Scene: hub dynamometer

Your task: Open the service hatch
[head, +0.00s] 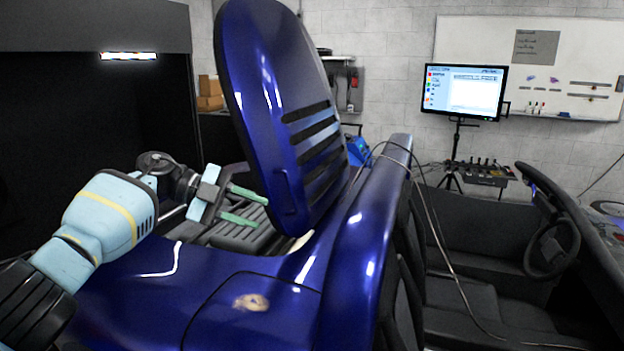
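The service hatch (262,75) is a glossy dark blue panel with several black louvre slots. It stands steeply raised above the blue car body (335,262), with its lower end near the body. A small raised handle (283,190) shows low on its face. My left gripper (262,211) has two green fingers, spread apart with nothing between them. It is just left of the hatch's lower part, and I cannot tell whether it touches. Below the hatch, behind the fingers, a dark ribbed opening (245,237) shows. My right gripper is not in view.
The car's open cabin, with dark seats (465,310) and a steering wheel (552,248), lies to the right. Cables (428,215) run over the body into it. A monitor (465,91) on a stand and a whiteboard (560,45) are at the back wall.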

